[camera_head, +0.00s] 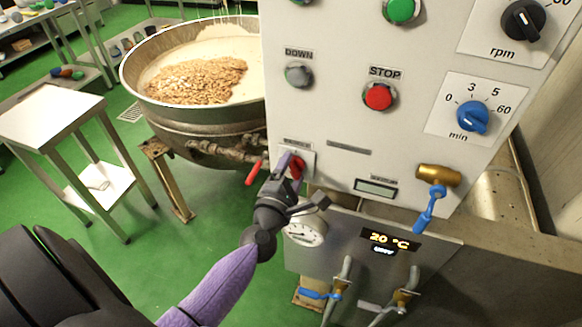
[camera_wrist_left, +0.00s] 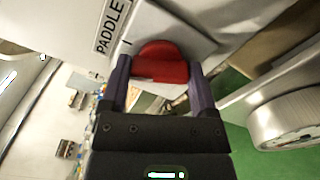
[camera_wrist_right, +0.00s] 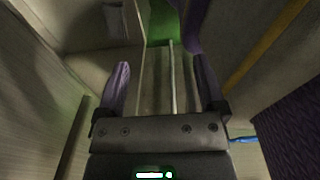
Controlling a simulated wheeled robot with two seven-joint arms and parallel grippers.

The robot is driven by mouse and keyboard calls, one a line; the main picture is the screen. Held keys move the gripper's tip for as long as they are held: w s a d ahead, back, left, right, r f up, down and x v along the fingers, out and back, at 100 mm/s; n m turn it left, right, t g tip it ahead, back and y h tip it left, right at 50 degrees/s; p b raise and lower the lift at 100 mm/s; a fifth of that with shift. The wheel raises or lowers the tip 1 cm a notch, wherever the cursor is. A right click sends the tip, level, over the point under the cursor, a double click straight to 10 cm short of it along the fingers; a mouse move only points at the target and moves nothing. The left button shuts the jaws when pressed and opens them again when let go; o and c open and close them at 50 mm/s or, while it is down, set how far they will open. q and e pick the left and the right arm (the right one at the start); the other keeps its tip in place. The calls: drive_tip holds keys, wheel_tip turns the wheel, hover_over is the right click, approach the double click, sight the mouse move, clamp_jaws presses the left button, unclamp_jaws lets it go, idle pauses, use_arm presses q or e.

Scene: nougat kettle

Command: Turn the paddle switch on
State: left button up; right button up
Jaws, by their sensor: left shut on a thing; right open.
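The paddle switch is a red knob (camera_head: 297,167) on a pale plate at the lower left of the grey control panel (camera_head: 340,130). In the left wrist view the red knob (camera_wrist_left: 160,62) sits below a label reading "PADDLE" and a "I" mark. My left gripper (camera_head: 288,165) is at the knob; in its wrist view the purple fingers (camera_wrist_left: 160,85) are on either side of the red knob, shut on it. The gripper partly hides the knob in the head view. My right gripper (camera_wrist_right: 160,80) shows only in its own wrist view, open and empty, away from the panel front.
A large kettle (camera_head: 185,125) with cream and nuts stands left of the panel. A gauge (camera_head: 305,230) is close below my left gripper. A red stop button (camera_head: 380,96), a blue-handled valve (camera_head: 430,205) and a display (camera_head: 390,241) are nearby. A white table (camera_head: 50,110) stands at the left.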

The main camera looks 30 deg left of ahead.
use_arm(q)
drive_tip(key=m+p, duration=0.1)
drive_tip(key=m, duration=0.3)
drive_tip(key=shift+m+p, duration=0.3)
drive_tip(key=shift+m, duration=0.3)
drive_tip(key=shift+f, duration=0.1)
drive_tip(key=o, duration=1.1)
drive_tip(key=v, duration=1)
drive_tip(key=shift+a, duration=0.1)
